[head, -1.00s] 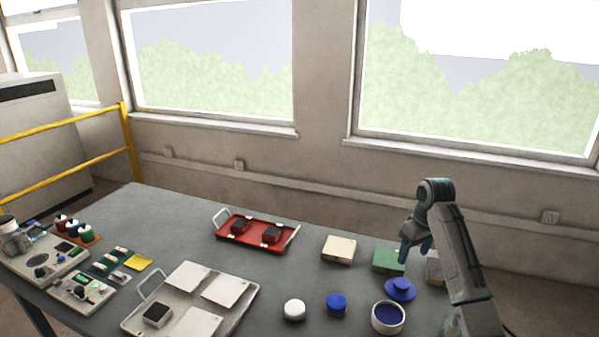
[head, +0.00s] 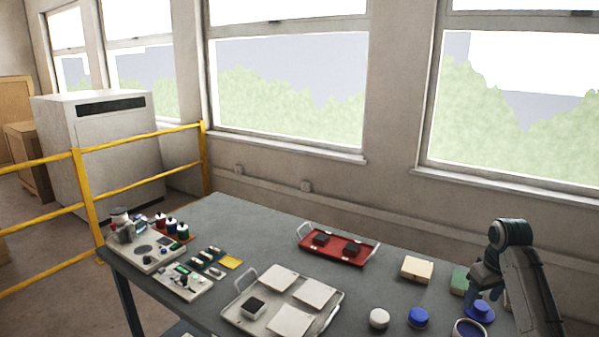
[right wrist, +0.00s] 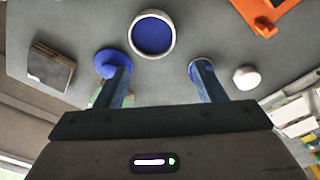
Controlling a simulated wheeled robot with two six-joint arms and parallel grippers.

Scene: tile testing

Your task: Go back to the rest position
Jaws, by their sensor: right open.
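My right gripper (head: 488,282) is open and empty, above the right part of the grey table (head: 215,212), by the green block (head: 459,281) and a blue knobbed piece (head: 479,311). In the right wrist view its two fingers (right wrist: 164,88) stand wide apart with bare table between them. The blue knobbed piece (right wrist: 108,60) is partly behind the left finger. A blue round piece (right wrist: 200,66) is partly behind the right finger. A white cup with blue inside (right wrist: 153,36) lies beyond the fingers. My left gripper is not in view.
A beige block (head: 417,268), white round piece (head: 379,318) and blue round piece (head: 418,317) stand left of the gripper. A red tray (head: 336,255) holds dark blocks. A pale tray (head: 232,314) holds white tiles. Instruments (head: 150,252) sit far left, near a yellow rail (head: 140,183).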

